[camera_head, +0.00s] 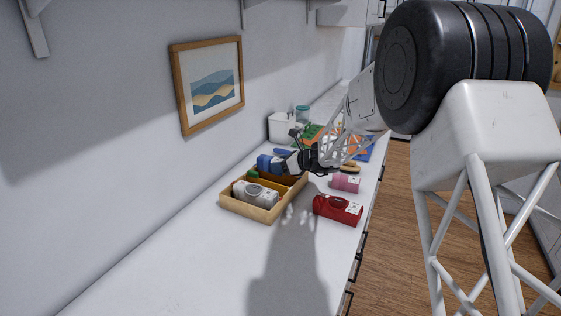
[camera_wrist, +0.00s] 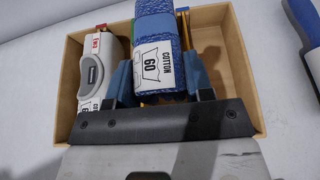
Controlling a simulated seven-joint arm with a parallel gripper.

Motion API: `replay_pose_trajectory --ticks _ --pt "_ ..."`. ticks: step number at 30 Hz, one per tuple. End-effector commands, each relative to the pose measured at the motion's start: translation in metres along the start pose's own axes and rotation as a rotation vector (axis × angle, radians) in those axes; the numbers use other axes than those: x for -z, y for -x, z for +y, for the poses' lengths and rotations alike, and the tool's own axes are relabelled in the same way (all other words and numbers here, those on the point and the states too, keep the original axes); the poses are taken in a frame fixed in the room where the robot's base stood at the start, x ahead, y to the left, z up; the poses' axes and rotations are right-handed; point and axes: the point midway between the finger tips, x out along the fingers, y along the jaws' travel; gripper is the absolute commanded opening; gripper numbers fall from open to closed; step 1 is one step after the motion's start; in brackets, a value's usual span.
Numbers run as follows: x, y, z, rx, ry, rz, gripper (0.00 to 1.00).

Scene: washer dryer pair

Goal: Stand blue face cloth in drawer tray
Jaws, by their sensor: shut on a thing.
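The blue face cloth (camera_wrist: 156,40) is a rolled blue bundle with a white "COTTON 60" band. My gripper (camera_wrist: 162,80) is shut on it, with a finger on each side. In the head view the blue cloth (camera_head: 265,163) and my gripper (camera_head: 291,162) are at the far part of the wooden drawer tray (camera_head: 267,214). The tray also shows in the wrist view (camera_wrist: 237,75), its walls around the cloth. I cannot tell whether the cloth's lower end touches the tray floor; my fingers and wrist hide part of it.
A red bundle (camera_head: 338,209) and a pink one (camera_head: 346,183) lie right of the tray. A white bin (camera_head: 281,127) stands behind. The near counter is clear.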

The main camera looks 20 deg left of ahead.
Motion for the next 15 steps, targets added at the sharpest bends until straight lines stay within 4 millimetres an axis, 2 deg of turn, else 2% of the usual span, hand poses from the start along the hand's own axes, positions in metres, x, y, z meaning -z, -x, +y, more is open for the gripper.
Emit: replay_pose_trajectory --ticks 15 --pt "0.025 -0.010 0.000 -0.001 -0.002 0.001 0.24"
